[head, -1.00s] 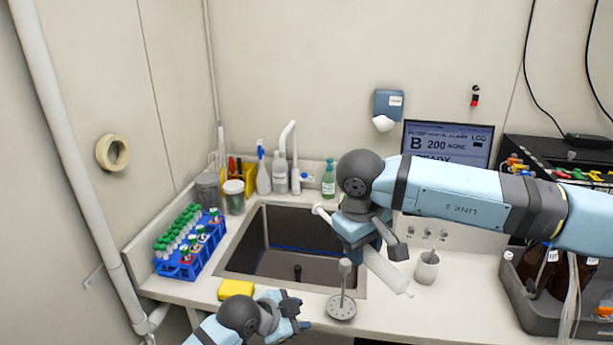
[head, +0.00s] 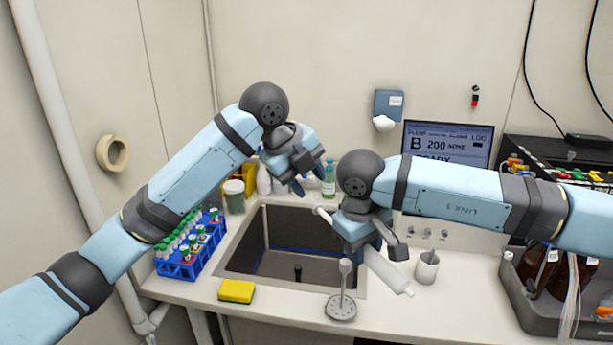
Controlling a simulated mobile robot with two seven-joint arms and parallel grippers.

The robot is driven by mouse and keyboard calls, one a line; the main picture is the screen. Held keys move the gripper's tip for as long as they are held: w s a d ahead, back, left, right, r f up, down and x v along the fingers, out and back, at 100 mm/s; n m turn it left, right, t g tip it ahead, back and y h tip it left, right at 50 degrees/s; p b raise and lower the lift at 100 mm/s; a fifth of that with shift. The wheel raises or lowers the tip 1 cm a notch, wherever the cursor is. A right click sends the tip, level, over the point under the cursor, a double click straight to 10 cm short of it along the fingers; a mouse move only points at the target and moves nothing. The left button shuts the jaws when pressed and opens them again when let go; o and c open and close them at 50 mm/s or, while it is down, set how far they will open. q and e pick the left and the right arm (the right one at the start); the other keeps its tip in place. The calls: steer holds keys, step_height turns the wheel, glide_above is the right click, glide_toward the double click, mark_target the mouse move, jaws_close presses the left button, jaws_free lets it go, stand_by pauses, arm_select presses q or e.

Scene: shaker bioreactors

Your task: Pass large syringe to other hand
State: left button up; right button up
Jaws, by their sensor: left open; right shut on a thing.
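The large syringe (head: 388,272) is white and held tilted in my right gripper (head: 374,242). Its plunger end points up and left over the sink, and its tip points down and right above the counter. The fingers of my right gripper hide its middle. My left gripper (head: 308,180) is open and empty, up and to the left of the syringe's plunger end, apart from it. It is above the back part of the sink, in front of the bottles.
Below are the sink (head: 270,262), a yellow sponge (head: 237,291) and a metal stand with an upright post (head: 342,306). A blue tube rack (head: 186,266) stands at the left. A white cup (head: 427,268) stands right of the syringe tip. A bottle crate (head: 530,310) is at the right.

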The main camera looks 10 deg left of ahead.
arm_select(q)
steer(key=x, duration=1.1)
steer(key=shift+w+f, duration=0.15)
steer(key=shift+f, duration=0.05)
steer(key=shift+d, duration=0.1)
jaws_close()
arm_select(e)
steer(key=o, duration=1)
